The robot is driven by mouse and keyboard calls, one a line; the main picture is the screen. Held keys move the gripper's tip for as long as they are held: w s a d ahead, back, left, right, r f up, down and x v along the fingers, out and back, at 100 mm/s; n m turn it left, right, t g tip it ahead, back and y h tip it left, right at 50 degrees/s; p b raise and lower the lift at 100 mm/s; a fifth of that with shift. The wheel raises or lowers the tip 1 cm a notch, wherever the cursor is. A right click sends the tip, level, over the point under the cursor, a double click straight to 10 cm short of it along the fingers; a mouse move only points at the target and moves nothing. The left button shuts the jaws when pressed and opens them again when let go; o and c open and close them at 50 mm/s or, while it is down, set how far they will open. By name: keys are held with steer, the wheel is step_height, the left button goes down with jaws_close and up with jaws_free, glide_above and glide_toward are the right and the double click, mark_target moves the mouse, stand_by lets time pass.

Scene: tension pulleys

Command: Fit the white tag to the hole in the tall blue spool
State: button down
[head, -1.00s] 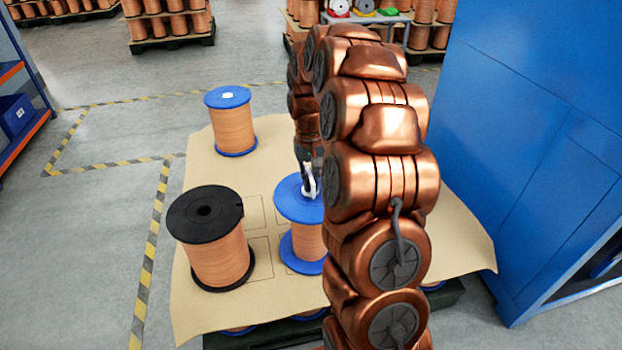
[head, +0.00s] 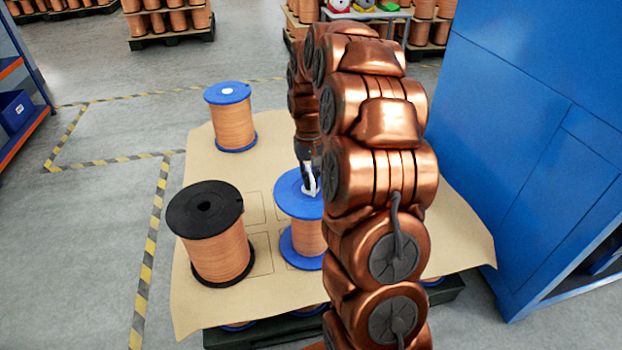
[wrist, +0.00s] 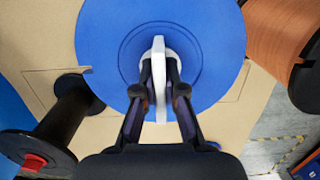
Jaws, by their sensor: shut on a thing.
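A blue spool (head: 296,197) wound with copper wire stands mid-mat, partly hidden behind my arm. Its round blue top flange (wrist: 105,45) fills the upper middle of the wrist view. My gripper (wrist: 160,85) is shut on the white tag (wrist: 159,52), held upright over the middle of that flange. The tag also shows in the head view (head: 312,187). The tag and fingers cover the hole, so I cannot tell whether the tag's lower end is in it. A second blue spool (head: 232,124) stands at the back left, with a white spot on its top.
A black-flanged copper spool (head: 205,212) stands at the front left of the brown mat (head: 197,310). The wrist view shows a dark, bare spool (wrist: 68,110) at left and a copper spool (wrist: 280,28) at right. A blue cabinet (head: 530,130) stands to the right.

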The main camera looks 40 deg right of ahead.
steer(key=c, duration=1.2)
jaws_free()
steer(key=r, duration=0.4)
steer(key=w+r, duration=0.1)
steer(key=r, duration=0.6)
steer(key=shift+w+d+r, duration=0.2)
steer(key=shift+d+r, duration=0.05)
steer(key=shift+r, duration=0.15)
steer(key=s+a+n, duration=0.2)
steer(key=s+a, duration=0.3)
steer(key=a, duration=0.3)
steer(key=s+a+f+n, duration=0.15)
steer(key=s+a, duration=0.25)
steer(key=s, duration=0.5)
steer(key=s+a+f+g, duration=0.1)
steer(key=s+a+f, duration=0.1)
steer(key=s+a, duration=0.45)
steer(key=s+a+f+n, duration=0.1)
steer(key=s+a+f, duration=0.15)
steer(key=s, duration=0.75)
steer(key=shift+h, duration=0.3)
steer(key=r+p, duration=0.7)
steer(key=r, duration=0.1)
steer(key=r+p, duration=0.8)
steer(key=s+r+p, duration=0.1)
steer(key=r+p, duration=0.7)
steer(key=r, duration=0.1)
steer(key=shift+s+a, duration=0.1)
steer(key=shift+a, duration=0.05)
